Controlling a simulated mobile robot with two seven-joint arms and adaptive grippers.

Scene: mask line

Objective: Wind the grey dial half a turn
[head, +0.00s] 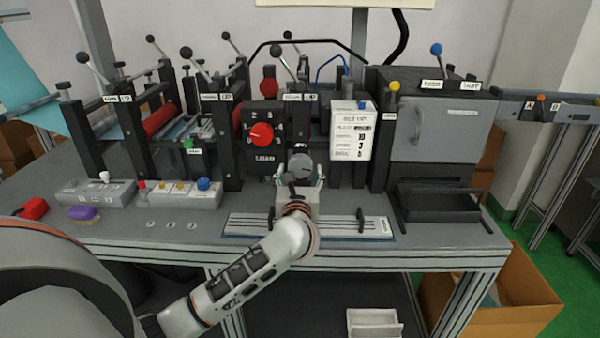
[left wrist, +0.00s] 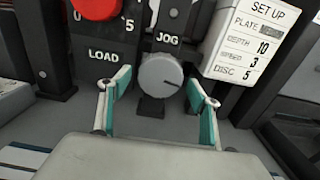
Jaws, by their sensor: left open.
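In the head view the grey dial (head: 300,162) shows just beyond my left gripper (head: 302,178). In the left wrist view my left gripper (left wrist: 160,88) is open, with one teal-padded finger on each side of the dial. I see gaps between the pads and the dial. My right gripper is not in view.
A red LOAD dial (head: 262,136) is left of the grey dial. A white SET UP card (head: 352,132) hangs to its right. A slotted metal plate (head: 345,226) lies on the bench below. A grey cabinet (head: 440,130) stands at right.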

